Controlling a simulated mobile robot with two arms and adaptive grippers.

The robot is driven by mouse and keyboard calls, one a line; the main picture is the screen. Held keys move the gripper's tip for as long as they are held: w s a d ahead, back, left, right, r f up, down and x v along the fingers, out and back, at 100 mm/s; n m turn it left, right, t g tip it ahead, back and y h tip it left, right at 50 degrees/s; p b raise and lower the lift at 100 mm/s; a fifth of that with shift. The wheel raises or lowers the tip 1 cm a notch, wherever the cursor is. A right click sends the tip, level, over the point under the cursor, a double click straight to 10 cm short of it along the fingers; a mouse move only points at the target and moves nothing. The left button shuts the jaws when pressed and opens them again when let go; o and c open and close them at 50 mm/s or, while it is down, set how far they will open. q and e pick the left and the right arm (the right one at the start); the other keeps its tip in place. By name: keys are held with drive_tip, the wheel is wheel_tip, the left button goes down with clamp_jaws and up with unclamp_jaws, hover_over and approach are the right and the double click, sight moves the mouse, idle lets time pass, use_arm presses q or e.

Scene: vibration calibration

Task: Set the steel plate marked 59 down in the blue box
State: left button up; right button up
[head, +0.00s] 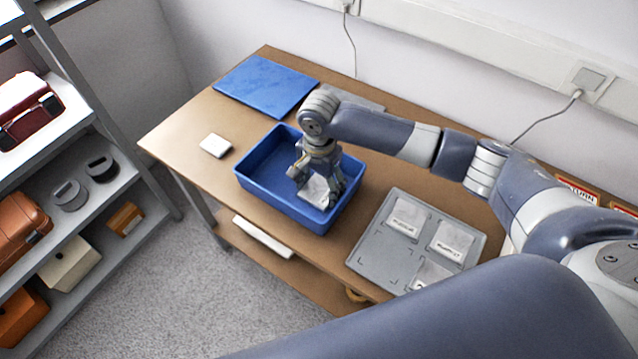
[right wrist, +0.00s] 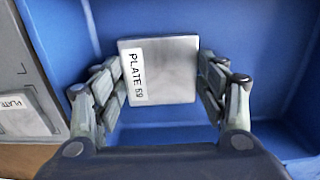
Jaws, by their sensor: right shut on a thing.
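The steel plate marked 59 (right wrist: 165,75) is a square silver plate with a white label reading "PLATE 59" in the right wrist view. It also shows in the head view (head: 315,192). My right gripper (head: 318,180) reaches down into the blue box (head: 262,195) and is shut on the plate, one finger at each side edge, as the right wrist view (right wrist: 160,85) shows. The plate is inside the box walls; I cannot tell whether it touches the floor of the box. My left gripper is not in view.
A grey tray (head: 378,262) with several labelled plates lies right of the box. A blue mat (head: 266,86) and a small white block (head: 215,146) lie on the brown table (head: 190,128). A shelf rack (head: 100,200) with cases stands at the left.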

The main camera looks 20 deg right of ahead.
sight(319, 191)
drive_tip(key=o, duration=1.3)
drive_tip(key=shift+f, duration=0.1)
wheel_tip(319, 191, up, 12)
drive_tip(key=b, duration=0.1)
drive_tip(key=shift+r, duration=0.2)
drive_tip(key=shift+s+f, duration=0.1)
